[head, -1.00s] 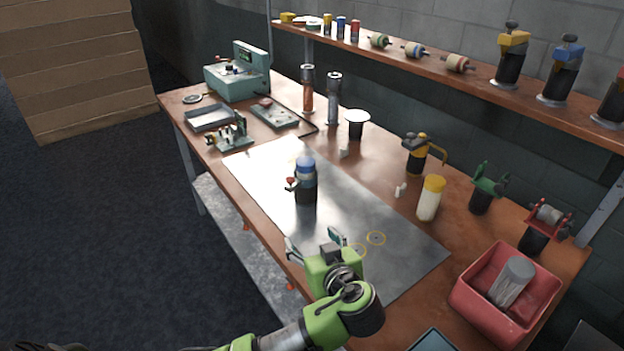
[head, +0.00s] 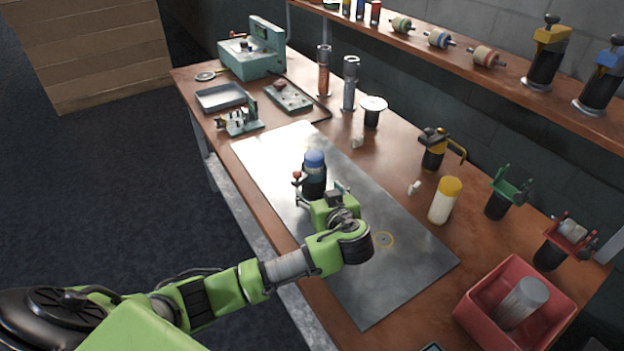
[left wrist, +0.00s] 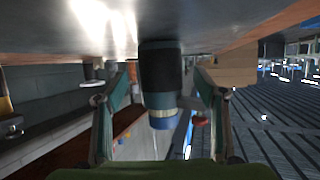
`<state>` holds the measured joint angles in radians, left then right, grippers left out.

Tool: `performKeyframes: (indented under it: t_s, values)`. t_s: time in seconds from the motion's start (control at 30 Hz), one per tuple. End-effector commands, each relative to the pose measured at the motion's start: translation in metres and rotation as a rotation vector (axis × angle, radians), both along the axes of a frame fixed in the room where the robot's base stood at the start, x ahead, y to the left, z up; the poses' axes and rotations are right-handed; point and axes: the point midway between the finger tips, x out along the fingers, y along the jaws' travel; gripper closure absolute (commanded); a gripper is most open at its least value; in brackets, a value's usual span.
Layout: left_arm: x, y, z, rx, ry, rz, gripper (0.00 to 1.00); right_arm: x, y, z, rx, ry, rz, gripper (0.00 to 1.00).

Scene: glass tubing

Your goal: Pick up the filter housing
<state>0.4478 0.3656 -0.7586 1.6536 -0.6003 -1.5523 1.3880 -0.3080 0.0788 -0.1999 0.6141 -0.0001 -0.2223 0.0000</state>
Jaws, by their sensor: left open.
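The filter housing, which I take to be the dark cylinder with a blue cap (head: 314,172), stands upright on the metal sheet, with a small red knob at its side. My left gripper (head: 322,194) is open, low over the sheet on the near side of it, hiding its lower part. In the left wrist view, which is upside down, the housing (left wrist: 162,75) appears between the two spread fingers (left wrist: 162,95), with a gap on each side. I cannot tell how deep it sits between them. My right gripper is not in view.
The metal sheet (head: 375,285) is otherwise bare. A yellow-capped white bottle (head: 444,203), a small white piece (head: 414,188) and a red bin (head: 470,315) with a grey cylinder stand to the right. A small green fixture (head: 240,121) and trays are farther back. A shelf (head: 480,75) runs along the wall.

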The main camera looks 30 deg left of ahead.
Motion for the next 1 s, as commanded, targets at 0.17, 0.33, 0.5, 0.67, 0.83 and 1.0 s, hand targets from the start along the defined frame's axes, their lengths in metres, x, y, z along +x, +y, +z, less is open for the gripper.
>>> performKeyframes:
  t_s: [0.17, 0.33, 0.5, 0.67, 0.83, 1.0]
  values:
    - [0.009, 0.009, 0.001, 0.003, 0.002, 0.001, 0.36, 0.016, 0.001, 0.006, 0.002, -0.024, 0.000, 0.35]
    - [0.028, 0.027, -0.003, 0.005, 0.003, 0.002, 0.36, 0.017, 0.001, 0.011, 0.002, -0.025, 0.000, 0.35]
    - [0.039, 0.036, -0.011, 0.002, 0.002, 0.000, 0.36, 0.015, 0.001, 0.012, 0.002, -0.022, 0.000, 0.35]
    - [0.040, 0.037, -0.013, 0.000, 0.001, 0.000, 0.36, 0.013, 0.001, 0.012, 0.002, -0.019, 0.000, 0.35]
    - [0.040, 0.037, -0.013, 0.000, 0.001, 0.000, 0.54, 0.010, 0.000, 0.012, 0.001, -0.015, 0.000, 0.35]
    - [0.040, 0.037, -0.013, 0.001, 0.002, -0.001, 0.81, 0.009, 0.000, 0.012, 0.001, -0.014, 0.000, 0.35]
